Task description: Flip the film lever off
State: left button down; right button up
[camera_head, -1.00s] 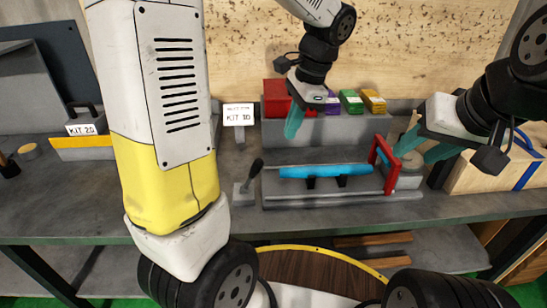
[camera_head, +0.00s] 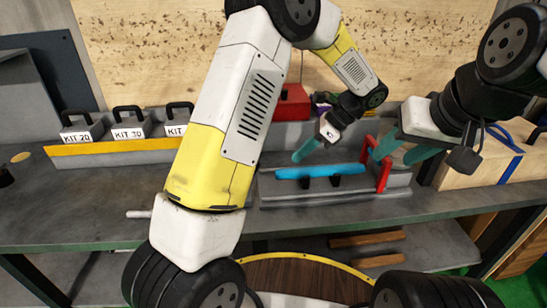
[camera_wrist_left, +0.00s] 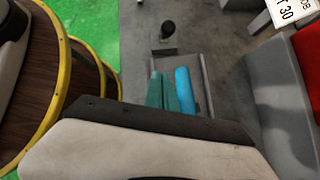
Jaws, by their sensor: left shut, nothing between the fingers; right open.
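A lever with a black knob (camera_wrist_left: 168,30) stands on a small grey base at the top of the left wrist view. In the head view my left arm covers the place where it stood. A blue cylinder (camera_head: 320,170) lies across the grey grinder bed (camera_head: 335,198), with a red handle frame (camera_head: 384,172) at its right end. My left gripper (camera_head: 306,151) is shut and empty, just above and behind the cylinder. Its teal fingers (camera_wrist_left: 165,92) appear beside the cylinder in the wrist view, apart from the knob. My right gripper (camera_head: 403,150) is open near the red frame; contact is unclear.
Labelled kits (camera_head: 128,131) stand behind a yellow-edged ledge at the left. A red box (camera_head: 292,103) stands behind the grinder. A wooden crate with a blue strap (camera_head: 500,155) is at the right. The bench (camera_head: 90,210) is bare at front left.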

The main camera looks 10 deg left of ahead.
pick_arm(q)
jog(key=x, duration=1)
jog(key=shift+f, duration=0.15)
jog(key=shift+w+a+r, duration=0.1)
jog(key=shift+a+r, duration=0.2)
jog(key=shift+a, duration=0.3)
jog(key=shift+a+r, duration=0.3)
jog(key=shift+a, duration=0.3)
jog(key=shift+w+a+r, duration=0.1)
jog(key=shift+a+r, duration=0.2)
jog(key=shift+a, duration=0.3)
jog(key=shift+s, duration=0.1)
